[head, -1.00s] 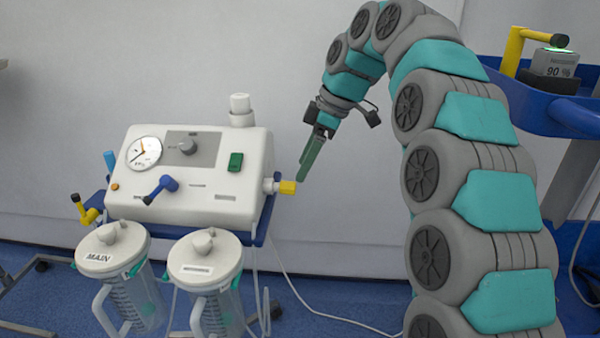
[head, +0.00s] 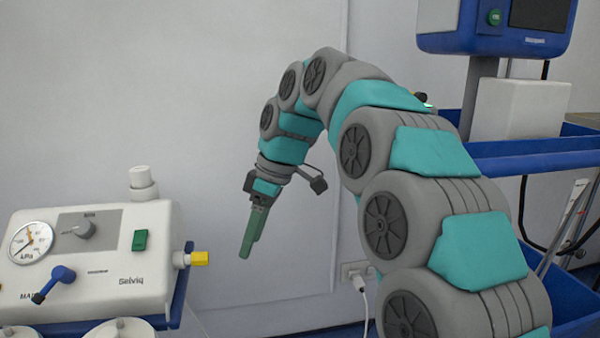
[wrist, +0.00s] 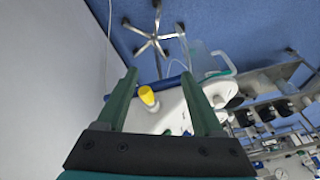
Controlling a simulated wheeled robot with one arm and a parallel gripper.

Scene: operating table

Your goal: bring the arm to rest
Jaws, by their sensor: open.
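My arm arches over from the right in the head view, and my gripper (head: 251,250) hangs from its end, pointing down in front of the pale wall. In the wrist view my gripper (wrist: 163,92) shows its two green fingers apart, with nothing held between them. The white suction unit (head: 100,255) stands at the lower left, to the left of my gripper. Its yellow-tipped port (head: 199,258) points towards my gripper, with a gap between them in the head view. The yellow tip (wrist: 147,95) also appears between the fingers in the wrist view, beyond them.
A blue equipment cart (head: 545,158) with a monitor (head: 495,22) stands at the right, behind my arm. A wall socket with a white plug (head: 357,275) is low on the wall. The wall around my gripper is bare. A wheeled stand base (wrist: 153,38) is on the blue floor.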

